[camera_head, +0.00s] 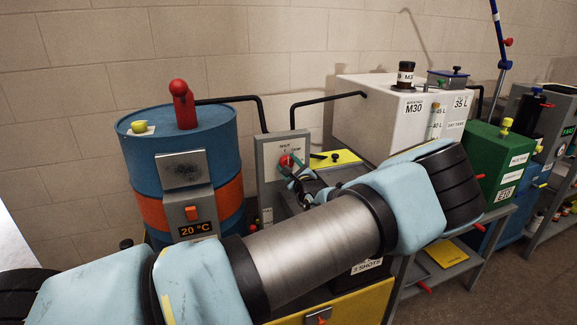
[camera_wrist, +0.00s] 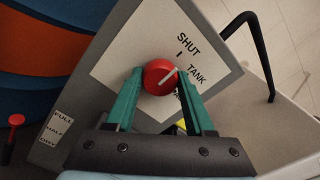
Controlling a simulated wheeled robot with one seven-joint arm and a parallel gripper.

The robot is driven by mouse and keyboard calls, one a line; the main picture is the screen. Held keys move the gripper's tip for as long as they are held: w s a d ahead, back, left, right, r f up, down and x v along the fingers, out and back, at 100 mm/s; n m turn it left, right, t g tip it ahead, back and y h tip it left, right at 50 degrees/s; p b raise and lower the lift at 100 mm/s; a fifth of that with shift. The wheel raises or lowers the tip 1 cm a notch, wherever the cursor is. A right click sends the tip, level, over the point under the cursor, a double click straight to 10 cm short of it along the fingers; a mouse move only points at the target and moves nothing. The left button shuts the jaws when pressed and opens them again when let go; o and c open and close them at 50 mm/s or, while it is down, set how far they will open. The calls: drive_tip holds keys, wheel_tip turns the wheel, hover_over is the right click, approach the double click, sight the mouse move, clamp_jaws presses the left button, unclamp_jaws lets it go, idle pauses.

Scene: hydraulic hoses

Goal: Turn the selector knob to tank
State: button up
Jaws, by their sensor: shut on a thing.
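The selector knob (camera_wrist: 160,78) is round and red with a white pointer line. It sits on a white label plate (camera_wrist: 140,30) marked SHUT and TANK, with a further word hidden behind a finger. The pointer line aims toward the word TANK in the wrist view. My gripper (camera_wrist: 160,84) has its two green fingers on either side of the knob and is shut on it. In the head view the knob (camera_head: 285,161) shows on the upright grey panel (camera_head: 268,185), with my gripper (camera_head: 292,168) at it.
A blue and orange drum (camera_head: 150,160) reading 20 °C stands left of the panel. A white tank (camera_head: 375,115) marked M30 and a green box (camera_head: 490,165) stand to the right. Black pipes (camera_head: 262,112) run above the panel. My arm spans the foreground.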

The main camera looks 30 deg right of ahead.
clamp_jaws()
drive_tip(key=shift+m, duration=0.5)
drive_tip(key=m+p, duration=0.2)
drive_tip(key=m, duration=0.1)
drive_tip(key=shift+m, duration=0.4)
drive_tip(key=m+p, duration=0.1)
drive_tip(key=m, duration=0.3)
drive_tip(key=shift+m, duration=0.4)
drive_tip(key=shift+f+m, duration=0.1)
drive_tip(key=shift+m, duration=0.2)
drive_tip(key=o, duration=0.9)
unclamp_jaws()
drive_tip(key=shift+s, duration=0.15)
